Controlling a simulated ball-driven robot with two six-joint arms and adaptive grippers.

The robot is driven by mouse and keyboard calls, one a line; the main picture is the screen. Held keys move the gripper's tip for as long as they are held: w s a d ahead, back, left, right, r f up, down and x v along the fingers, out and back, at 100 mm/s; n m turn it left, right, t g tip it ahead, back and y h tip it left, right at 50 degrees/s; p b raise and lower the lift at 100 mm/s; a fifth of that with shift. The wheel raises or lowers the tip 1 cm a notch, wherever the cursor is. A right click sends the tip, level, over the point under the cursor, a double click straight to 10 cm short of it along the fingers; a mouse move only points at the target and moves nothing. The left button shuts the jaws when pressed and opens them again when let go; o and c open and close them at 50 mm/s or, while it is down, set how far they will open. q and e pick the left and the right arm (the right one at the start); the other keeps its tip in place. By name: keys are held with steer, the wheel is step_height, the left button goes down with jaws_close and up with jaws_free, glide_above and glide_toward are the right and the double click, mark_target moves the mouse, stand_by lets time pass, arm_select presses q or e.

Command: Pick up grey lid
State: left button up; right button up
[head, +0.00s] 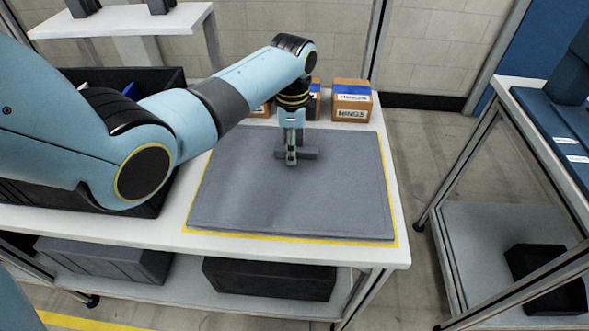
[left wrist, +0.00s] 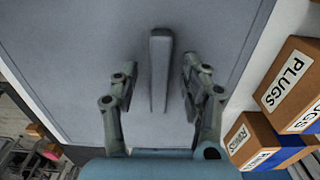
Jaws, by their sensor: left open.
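The grey lid (head: 290,195) lies flat on the white table inside a yellow outline. A raised bar handle (head: 309,153) stands near its far edge. In the left wrist view the lid (left wrist: 85,50) fills the upper middle, and its handle (left wrist: 160,65) runs between my fingers. My left gripper (head: 291,160) is over the handle in the head view. In the left wrist view my left gripper (left wrist: 158,85) is open, with a finger on each side of the handle and a gap at both sides. My right gripper is not in view.
Cardboard boxes (head: 352,101) with labels stand behind the lid; one reads PLUGS (left wrist: 288,80) in the left wrist view. A black crate (head: 150,75) is left of the lid, partly behind my arm. Another table (head: 515,95) stands at the right across a floor gap.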

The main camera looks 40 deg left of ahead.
arm_select(q)
jaws_close()
steer(key=shift+r, duration=0.1)
stand_by(0.4)
